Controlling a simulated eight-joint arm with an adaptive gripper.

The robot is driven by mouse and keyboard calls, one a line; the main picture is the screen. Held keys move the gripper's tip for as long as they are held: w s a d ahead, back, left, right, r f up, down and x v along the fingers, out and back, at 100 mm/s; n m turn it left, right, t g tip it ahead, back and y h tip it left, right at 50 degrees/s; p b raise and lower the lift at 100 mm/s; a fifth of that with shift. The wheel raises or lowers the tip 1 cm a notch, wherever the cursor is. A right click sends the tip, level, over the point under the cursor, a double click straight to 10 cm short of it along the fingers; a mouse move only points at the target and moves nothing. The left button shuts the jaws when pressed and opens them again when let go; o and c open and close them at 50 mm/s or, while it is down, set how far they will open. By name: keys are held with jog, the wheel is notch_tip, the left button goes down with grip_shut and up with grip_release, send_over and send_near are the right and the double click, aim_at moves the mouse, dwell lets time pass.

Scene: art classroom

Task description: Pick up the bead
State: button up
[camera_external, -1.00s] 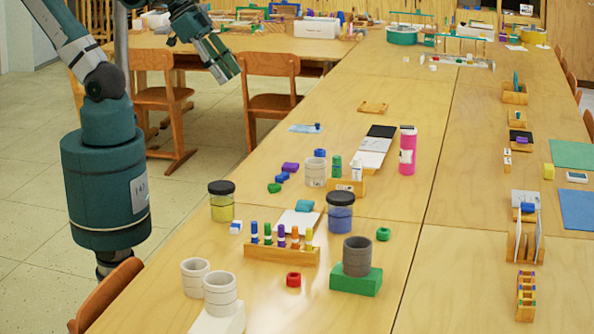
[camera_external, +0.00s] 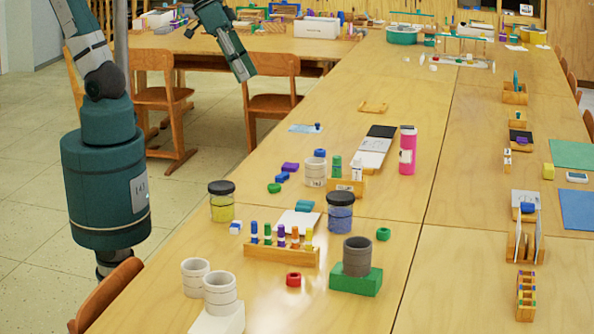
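A small red bead-like piece with a hole (camera_external: 293,280) lies on the near part of the long wooden table, in front of the marker rack. A similar green piece (camera_external: 383,233) lies farther right, beyond the green block. I cannot tell which of them is the bead of the task. My gripper (camera_external: 244,70) is high at the upper left, near the chairs and well away from both pieces. It shows side-on and small, so its opening is unclear. I see nothing held in it.
A wooden rack with several markers (camera_external: 282,255) stands behind the red piece. A grey cup (camera_external: 357,257) sits on a green block (camera_external: 356,281) to its right. White cups (camera_external: 220,292) stand at the near left. Lidded jars, yellow (camera_external: 222,207) and blue (camera_external: 340,216), stand behind. Bare tabletop lies around the red piece.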

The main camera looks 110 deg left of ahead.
jog(key=w+d+f+n+g, duration=0.1)
jog(key=w+d+n+g, duration=0.1)
jog(key=w+d+n, duration=0.55)
jog(key=n+g+h, duration=0.1)
jog(key=n+g, duration=0.3)
jog(key=n, duration=0.5)
send_over(295, 273)
jog(key=f, duration=2.5)
jog(key=shift+a+f+p, duration=0.3)
jog(key=shift+f+p, duration=0.1)
jog(key=shift+d+f, duration=0.2)
jog(key=shift+f, duration=1.05)
jog(key=shift+f, duration=0.1)
